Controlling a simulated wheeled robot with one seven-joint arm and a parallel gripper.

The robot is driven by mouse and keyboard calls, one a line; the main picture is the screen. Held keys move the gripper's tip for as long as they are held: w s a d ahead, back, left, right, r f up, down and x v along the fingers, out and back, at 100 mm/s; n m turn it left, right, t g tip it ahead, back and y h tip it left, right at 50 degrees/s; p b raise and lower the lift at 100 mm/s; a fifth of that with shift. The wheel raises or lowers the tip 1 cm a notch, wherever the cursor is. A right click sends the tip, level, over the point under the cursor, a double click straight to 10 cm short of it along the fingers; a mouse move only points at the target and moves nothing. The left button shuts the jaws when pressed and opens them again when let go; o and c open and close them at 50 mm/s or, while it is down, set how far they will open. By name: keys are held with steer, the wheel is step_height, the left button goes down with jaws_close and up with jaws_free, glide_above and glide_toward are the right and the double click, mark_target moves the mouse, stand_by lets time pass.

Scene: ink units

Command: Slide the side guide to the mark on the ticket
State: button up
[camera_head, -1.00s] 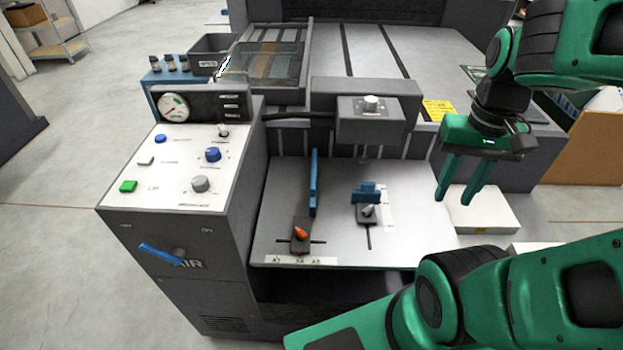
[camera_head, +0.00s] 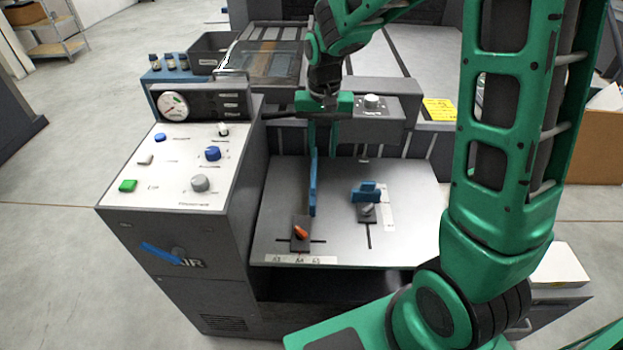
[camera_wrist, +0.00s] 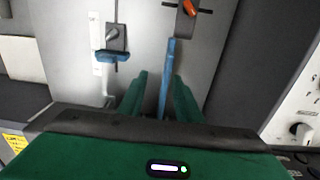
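The side guide is a tall thin blue plate (camera_head: 313,187) standing on the grey feed table (camera_head: 340,248). An orange lever (camera_head: 301,232) on a dark block sits at its near end, over a short slot. A white strip of size marks (camera_head: 300,260) lies in front; the lever sits near the strip's middle. My gripper (camera_head: 322,150) points down at the far end of the guide. In the wrist view, its open fingers (camera_wrist: 160,92) lie either side of the blue guide (camera_wrist: 168,75), with gaps showing. I cannot tell which sheet is the ticket.
A second blue guide (camera_head: 366,192) with a grey lever stands to the right. A control console (camera_head: 175,165) rises on the left. A yellow sheet (camera_head: 440,110) lies at the back right.

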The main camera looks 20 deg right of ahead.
mark_target(313, 183)
steer(key=f, duration=0.4)
steer(key=w+a+f, duration=0.1)
steer(key=f, duration=0.3)
steer(key=a+f, duration=0.1)
steer(key=f, duration=0.3)
steer(key=shift+w, duration=0.2)
jaws_close()
